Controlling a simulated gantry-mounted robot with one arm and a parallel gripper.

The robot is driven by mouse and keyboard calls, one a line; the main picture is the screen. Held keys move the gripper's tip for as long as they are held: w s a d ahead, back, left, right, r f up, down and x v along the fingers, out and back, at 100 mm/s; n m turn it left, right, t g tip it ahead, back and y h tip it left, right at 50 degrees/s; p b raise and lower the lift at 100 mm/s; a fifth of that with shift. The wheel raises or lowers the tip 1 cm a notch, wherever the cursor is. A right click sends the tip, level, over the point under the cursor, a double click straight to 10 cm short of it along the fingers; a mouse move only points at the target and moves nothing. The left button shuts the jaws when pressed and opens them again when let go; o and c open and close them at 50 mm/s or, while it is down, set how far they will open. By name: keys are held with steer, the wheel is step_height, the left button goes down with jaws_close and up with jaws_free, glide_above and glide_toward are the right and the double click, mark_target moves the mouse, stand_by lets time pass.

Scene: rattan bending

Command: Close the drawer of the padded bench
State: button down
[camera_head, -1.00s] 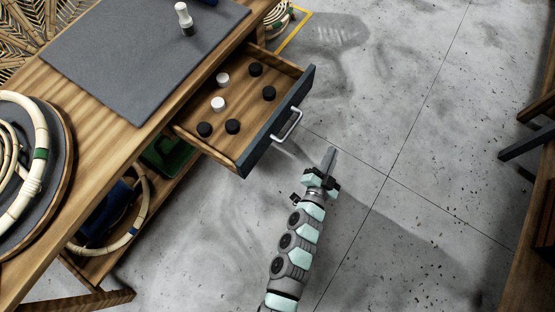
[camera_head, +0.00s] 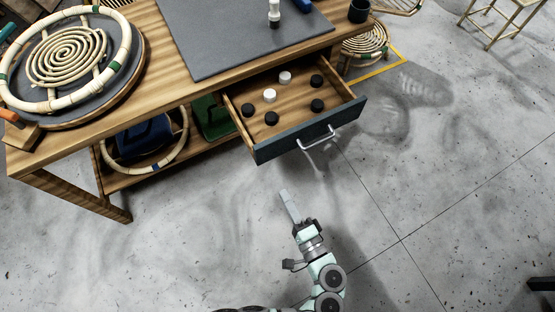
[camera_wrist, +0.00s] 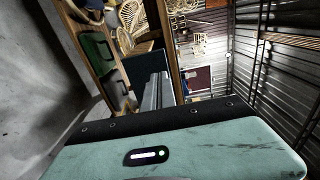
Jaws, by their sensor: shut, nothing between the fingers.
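The padded bench (camera_head: 95,128) is a wooden worktable with a grey pad (camera_head: 225,45) on top. Its drawer (camera_head: 310,130) stands pulled out, with a dark front and a light metal bar handle (camera_head: 317,138). Several black and white round pieces (camera_head: 270,96) lie inside it. My gripper (camera_head: 289,205) is shut and empty, in front of and below the drawer front in the head view, apart from the handle. In the wrist view my shut fingers (camera_wrist: 156,92) point toward the bench, and a dark panel behind them is probably the drawer front.
A lower shelf holds a green bin (camera_head: 212,117), a blue item (camera_head: 142,138) and a rattan ring. A rattan coil (camera_head: 68,55) lies on the benchtop at left. A rattan stool (camera_head: 365,45) stands beyond the drawer. The concrete floor in front is open.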

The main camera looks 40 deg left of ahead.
steer(key=b, duration=0.4)
glide_toward(258, 151)
steer(key=x, duration=0.7)
steer(key=shift+r, duration=0.1)
steer(key=shift+w, duration=0.1)
